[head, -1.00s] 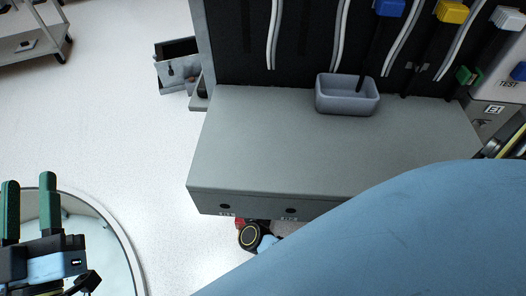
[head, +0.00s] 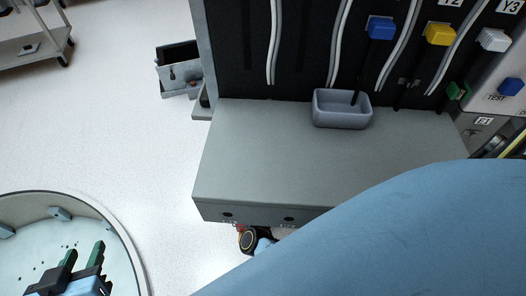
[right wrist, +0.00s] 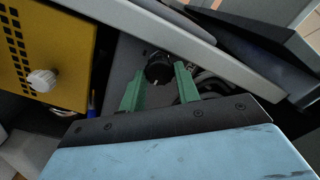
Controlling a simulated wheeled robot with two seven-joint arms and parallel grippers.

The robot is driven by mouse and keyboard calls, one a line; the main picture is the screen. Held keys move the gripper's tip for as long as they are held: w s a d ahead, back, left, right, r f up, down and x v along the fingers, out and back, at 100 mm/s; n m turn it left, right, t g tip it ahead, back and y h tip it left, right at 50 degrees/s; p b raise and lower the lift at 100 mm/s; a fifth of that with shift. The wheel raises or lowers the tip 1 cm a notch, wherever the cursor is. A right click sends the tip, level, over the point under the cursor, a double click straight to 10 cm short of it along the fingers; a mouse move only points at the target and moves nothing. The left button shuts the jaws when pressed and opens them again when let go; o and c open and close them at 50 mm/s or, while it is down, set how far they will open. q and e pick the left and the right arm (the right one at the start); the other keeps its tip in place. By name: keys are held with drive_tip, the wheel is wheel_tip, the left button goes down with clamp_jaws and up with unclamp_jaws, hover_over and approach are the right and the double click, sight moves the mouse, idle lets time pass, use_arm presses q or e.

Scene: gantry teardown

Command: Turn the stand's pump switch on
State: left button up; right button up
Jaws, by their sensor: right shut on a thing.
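In the right wrist view a black rotary knob (right wrist: 159,68) with a pale mark sits on a grey panel, probably the pump switch; no label is readable. My right gripper (right wrist: 158,78) has its green fingers on either side of the knob and is shut on it. The right hand is hidden in the head view, where a large blue part of my arm covers the lower right. My left gripper (head: 82,256) is open and empty at the bottom left, above a round pale surface. The grey stand (head: 300,160) fills the middle of the head view.
A grey tray (head: 341,117) sits on the stand's ledge, below blue (head: 381,28), yellow (head: 440,34) and white (head: 493,40) blocks. In the right wrist view a yellow perforated panel (right wrist: 45,60) with a white knob (right wrist: 42,80) is at left.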

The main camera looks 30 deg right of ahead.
use_arm(q)
drive_tip(key=shift+s+a+f, duration=0.1)
drive_tip(key=shift+f, duration=0.1)
idle(0.3)
use_arm(e)
drive_tip(key=o, duration=1)
use_arm(q)
drive_tip(key=s+f+g, duration=0.1)
drive_tip(key=s+a+f+g+p, duration=0.1)
drive_tip(key=s+a+f+g+y, duration=0.1)
drive_tip(key=s+g, duration=0.1)
drive_tip(key=shift+f, duration=0.4)
use_arm(e)
drive_tip(key=v, duration=0.7)
drive_tip(key=shift+s+a, duration=0.2)
